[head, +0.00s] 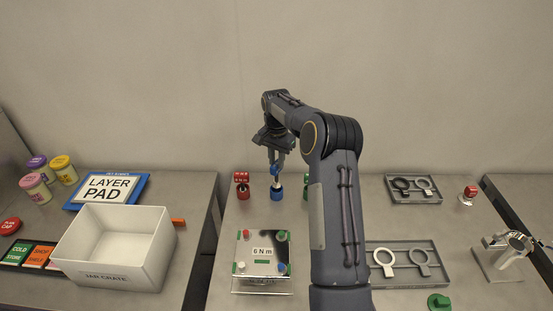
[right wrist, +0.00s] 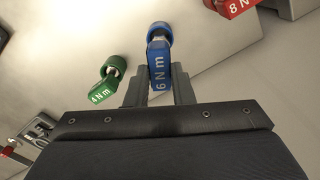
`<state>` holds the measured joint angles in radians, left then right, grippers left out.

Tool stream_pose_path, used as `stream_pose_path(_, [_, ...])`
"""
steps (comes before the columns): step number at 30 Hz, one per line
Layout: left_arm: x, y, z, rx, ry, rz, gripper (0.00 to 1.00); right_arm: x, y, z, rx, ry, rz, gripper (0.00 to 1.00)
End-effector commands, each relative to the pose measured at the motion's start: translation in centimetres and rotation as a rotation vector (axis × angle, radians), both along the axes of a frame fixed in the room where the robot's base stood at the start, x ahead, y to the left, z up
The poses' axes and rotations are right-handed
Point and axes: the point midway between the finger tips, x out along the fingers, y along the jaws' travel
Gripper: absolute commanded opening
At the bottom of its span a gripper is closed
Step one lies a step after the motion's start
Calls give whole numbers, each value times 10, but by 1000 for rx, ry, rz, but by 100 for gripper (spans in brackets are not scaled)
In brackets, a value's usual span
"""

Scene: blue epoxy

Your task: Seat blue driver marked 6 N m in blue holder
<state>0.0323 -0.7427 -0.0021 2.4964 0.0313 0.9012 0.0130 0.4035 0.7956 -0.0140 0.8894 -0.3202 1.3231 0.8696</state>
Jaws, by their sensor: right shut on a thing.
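My right gripper (head: 277,160) is shut on the blue driver (head: 275,171), with its fingers pointing down. The driver is upright, with a pale shank below its handle. It stands directly over the blue holder (head: 277,194), and its lower end meets the holder's top in the picture; I cannot tell how deep it sits. In the right wrist view the driver (right wrist: 159,65) shows "6 N m" between my fingers (right wrist: 158,88), with the round blue holder (right wrist: 159,31) right behind it. My left gripper is not in view.
A red driver (head: 241,178) stands left of the blue one. A green driver (right wrist: 104,90) marked 4 N m stands on the other side, mostly hidden by my arm in the head view. A "6 N m" sign box (head: 262,265) lies in front. Grey trays (head: 414,201) are at right.

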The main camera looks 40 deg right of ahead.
Motion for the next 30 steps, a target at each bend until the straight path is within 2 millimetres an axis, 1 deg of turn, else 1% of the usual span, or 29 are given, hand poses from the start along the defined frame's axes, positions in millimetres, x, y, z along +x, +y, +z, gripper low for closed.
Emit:
stream_pose_path(11, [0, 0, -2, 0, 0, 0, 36, 0, 0, -2, 0, 0, 0, 0])
stream_pose_path(30, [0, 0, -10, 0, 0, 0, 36, 0, 0, -17, 1, 0, 0, 0])
